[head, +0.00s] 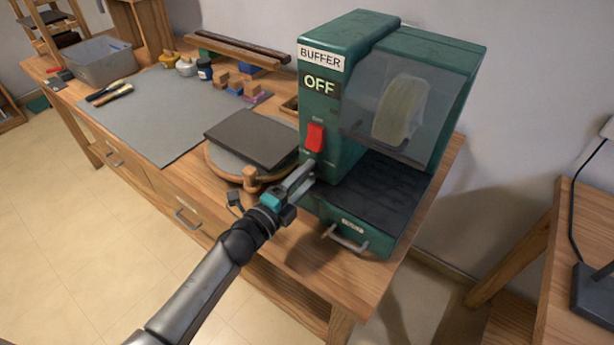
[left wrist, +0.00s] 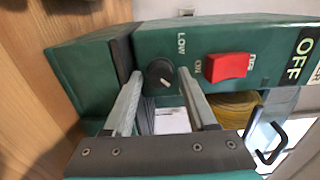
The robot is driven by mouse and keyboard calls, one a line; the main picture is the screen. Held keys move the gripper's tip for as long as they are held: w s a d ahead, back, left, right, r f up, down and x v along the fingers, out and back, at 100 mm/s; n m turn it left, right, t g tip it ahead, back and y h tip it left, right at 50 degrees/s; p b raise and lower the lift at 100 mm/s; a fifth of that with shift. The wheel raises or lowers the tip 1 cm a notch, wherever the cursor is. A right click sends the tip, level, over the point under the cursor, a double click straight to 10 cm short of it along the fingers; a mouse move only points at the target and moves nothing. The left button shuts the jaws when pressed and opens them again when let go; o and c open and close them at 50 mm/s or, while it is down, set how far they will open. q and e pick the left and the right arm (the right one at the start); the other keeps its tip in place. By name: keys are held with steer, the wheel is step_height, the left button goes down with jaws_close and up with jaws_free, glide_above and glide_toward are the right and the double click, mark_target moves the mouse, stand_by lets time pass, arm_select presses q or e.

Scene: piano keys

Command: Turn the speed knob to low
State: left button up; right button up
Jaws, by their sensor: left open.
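The green buffer machine (head: 345,60) stands on the workbench with an "OFF" sign and a red rocker switch (head: 315,137) on its front. In the left wrist view the round black speed knob (left wrist: 159,75) sits below that red switch (left wrist: 229,67) on the machine, with a short white pointer mark. The "LOW" label (left wrist: 181,43) is printed beside it. My left gripper (head: 308,172) is open at the knob; in the left wrist view its fingers (left wrist: 160,78) lie on either side of the knob. I cannot tell whether they touch it. My right gripper is not in view.
A dark slab (head: 251,139) lies on a round wooden turntable (head: 222,163) left of the machine. A drawer handle (head: 346,240) sticks out below my left gripper. A grey mat (head: 150,115) covers bench further left. A clear guard (head: 425,90) covers the buffing wheel.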

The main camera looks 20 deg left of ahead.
arm_select(q)
steer(key=shift+w+d, duration=0.15)
steer(key=shift+w, duration=0.2)
jaws_close()
stand_by(0.3)
